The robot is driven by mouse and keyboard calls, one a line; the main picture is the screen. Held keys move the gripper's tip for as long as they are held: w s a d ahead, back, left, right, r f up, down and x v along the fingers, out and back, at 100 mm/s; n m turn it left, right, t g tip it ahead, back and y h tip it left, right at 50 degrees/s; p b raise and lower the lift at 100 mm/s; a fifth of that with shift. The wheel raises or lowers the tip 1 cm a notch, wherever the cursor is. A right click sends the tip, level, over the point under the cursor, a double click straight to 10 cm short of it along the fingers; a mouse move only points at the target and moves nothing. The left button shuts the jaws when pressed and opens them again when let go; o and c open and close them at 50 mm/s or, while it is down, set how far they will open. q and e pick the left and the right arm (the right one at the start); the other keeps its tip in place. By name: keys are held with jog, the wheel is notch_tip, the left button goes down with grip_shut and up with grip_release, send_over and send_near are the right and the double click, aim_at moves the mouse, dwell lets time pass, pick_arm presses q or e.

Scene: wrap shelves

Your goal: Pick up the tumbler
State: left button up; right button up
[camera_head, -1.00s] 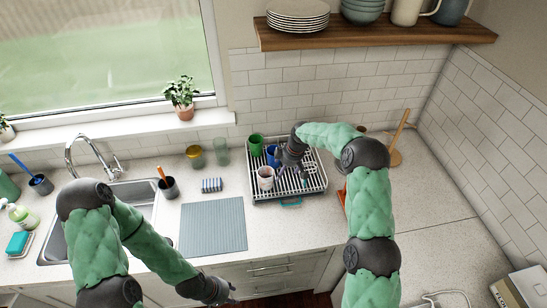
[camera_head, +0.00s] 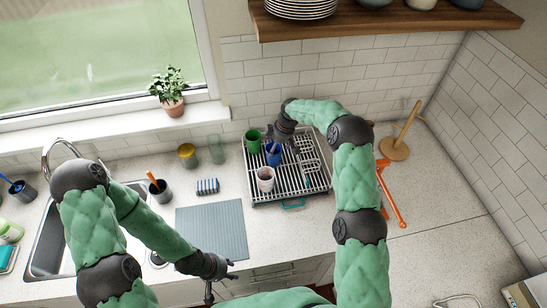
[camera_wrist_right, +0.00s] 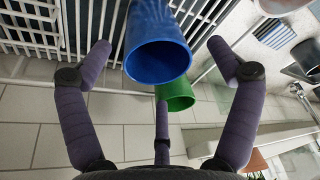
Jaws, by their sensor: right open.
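Several cups stand on the dish rack (camera_head: 318,187): a blue one (camera_head: 272,157), a green one (camera_head: 253,143) and a whitish one (camera_head: 265,180). I cannot tell which is called the tumbler. My right gripper (camera_head: 272,141) is at the rack's back, just behind the blue cup. In the right wrist view the blue cup (camera_wrist_right: 158,50) shows its open mouth between the spread fingers of my right gripper (camera_wrist_right: 158,70), which is open and holds nothing. The green cup (camera_wrist_right: 177,95) is beyond it. My left gripper (camera_head: 222,280) is low at the counter's front edge, fingers spread and empty.
A clear glass (camera_head: 216,149) and a yellow-lidded jar (camera_head: 187,155) stand left of the rack. A striped sponge (camera_head: 207,186) and grey mat (camera_head: 211,230) lie on the counter. A wooden holder (camera_head: 394,148) and orange-red tool (camera_head: 391,196) are at right. A shelf (camera_head: 385,22) hangs above.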

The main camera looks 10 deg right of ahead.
jog(key=shift+w+x, duration=0.25)
jog(key=shift+x, duration=0.85)
jog(key=shift+b+x, duration=0.35)
jog(key=shift+x, duration=1.9)
jog(key=shift+s+d, duration=0.1)
jog(key=shift+d, duration=0.05)
jog(key=c, duration=1.1)
